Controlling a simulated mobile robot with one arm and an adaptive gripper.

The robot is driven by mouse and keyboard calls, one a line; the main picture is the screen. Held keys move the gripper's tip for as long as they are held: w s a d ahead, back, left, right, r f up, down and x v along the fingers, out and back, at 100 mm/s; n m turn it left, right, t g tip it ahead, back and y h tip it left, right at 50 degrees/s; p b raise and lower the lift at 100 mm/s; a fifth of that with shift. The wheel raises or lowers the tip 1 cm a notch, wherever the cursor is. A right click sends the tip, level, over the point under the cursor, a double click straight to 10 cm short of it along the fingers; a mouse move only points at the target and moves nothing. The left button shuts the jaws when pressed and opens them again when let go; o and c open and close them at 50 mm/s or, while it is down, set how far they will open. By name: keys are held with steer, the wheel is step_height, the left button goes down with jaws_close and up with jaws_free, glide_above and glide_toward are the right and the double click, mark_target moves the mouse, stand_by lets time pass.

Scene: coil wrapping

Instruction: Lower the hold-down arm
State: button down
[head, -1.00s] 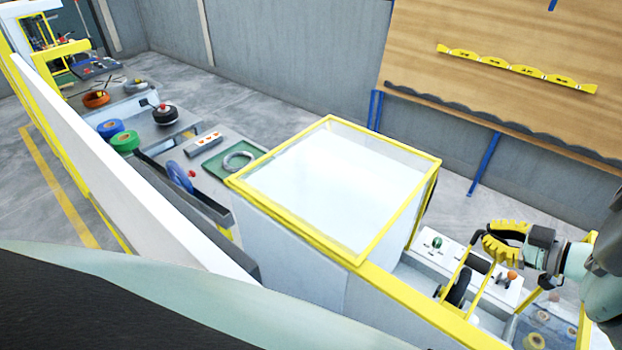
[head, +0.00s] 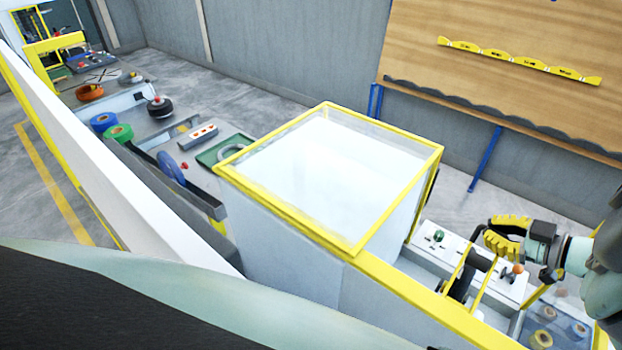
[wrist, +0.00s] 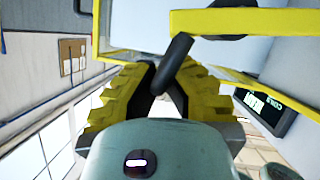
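My gripper (head: 489,236) is at the right of the head view, over the machine's near-right end, its yellow ribbed fingers pointing left. In the wrist view the fingers (wrist: 165,82) stand apart with a gap between their dark inner faces. A black bar like a handle (wrist: 177,60) slants down between the fingertips; I cannot tell whether they touch it. It hangs by a yellow bar (wrist: 250,22), which looks like part of the hold-down arm. In the head view, yellow bars (head: 487,290) and a black roller (head: 462,283) sit just below the gripper, partly hidden.
A yellow-edged clear guard box (head: 330,175) stands left of the gripper. A grey control panel (head: 438,238) with a green and an orange knob is close by. Tape rolls (head: 545,338) lie at the lower right. Coils and a green tray (head: 225,148) lie farther left.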

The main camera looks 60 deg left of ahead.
steer(key=c, duration=1)
jaws_free()
steer(key=shift+w+r, duration=0.1)
steer(key=shift+r, duration=2.95)
steer(key=shift+a+r, duration=0.1)
steer(key=shift+r, duration=1.85)
